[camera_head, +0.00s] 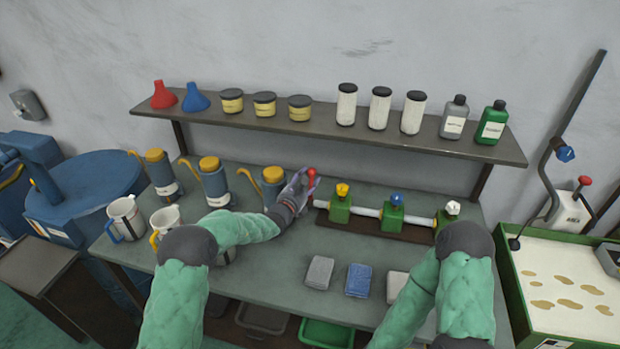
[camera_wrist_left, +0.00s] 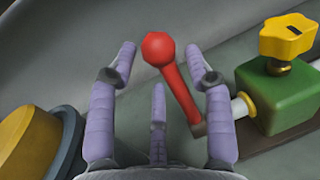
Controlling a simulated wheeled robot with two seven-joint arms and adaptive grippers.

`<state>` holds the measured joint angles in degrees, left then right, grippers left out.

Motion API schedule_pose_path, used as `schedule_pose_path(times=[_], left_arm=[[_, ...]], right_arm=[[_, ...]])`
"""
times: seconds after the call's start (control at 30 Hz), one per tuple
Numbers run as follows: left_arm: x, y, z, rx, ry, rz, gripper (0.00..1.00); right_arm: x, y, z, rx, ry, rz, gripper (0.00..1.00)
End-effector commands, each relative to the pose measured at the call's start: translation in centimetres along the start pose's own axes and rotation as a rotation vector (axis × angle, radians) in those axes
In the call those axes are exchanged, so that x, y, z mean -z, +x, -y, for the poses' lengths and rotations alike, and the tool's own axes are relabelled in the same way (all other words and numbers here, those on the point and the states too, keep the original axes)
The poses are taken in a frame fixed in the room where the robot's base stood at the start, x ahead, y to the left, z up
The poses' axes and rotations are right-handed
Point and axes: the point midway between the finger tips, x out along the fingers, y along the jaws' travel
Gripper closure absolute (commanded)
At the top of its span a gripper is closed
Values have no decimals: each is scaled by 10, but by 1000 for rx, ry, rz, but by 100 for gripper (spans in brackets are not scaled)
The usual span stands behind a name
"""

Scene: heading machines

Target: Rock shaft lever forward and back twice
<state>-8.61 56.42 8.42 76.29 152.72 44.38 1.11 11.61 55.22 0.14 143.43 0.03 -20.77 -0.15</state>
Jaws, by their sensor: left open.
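The shaft lever is a red rod with a round red knob (camera_head: 311,173), at the left end of the shaft on the bench. In the left wrist view the lever (camera_wrist_left: 175,75) stands between my gripper's fingers, its foot at a dark bracket on the shaft end. My left gripper (camera_head: 300,185) is open around the lever, with gaps between the fingers and the rod. The white shaft (camera_head: 367,211) runs through several green blocks; the nearest block (camera_head: 340,209) has a yellow knob. My right arm is in at the lower right, but its gripper is hidden or outside the view.
An oil can (camera_head: 273,181) with a yellow lid stands just left of my left gripper, with other cans and mugs (camera_head: 125,215) further left. A shelf (camera_head: 330,130) with funnels, tins and bottles is above. Sponge-like blocks (camera_head: 358,280) lie in front.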

Motion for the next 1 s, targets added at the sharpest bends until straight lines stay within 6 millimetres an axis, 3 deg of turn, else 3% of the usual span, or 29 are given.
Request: schedule_pose_path(times=[0.23,0.6,0.8,1.0], left_arm=[[0,21,0,1,0,1,49],[0,24,0,1,0,0,49],[1,23,1,1,0,-1,100],[3,22,2,3,2,10,100]], right_arm=[[0,3,-1,0,0,0,36],[0,3,-1,0,0,0,36],[0,3,-1,0,0,0,36],[0,7,-2,0,0,0,36]])
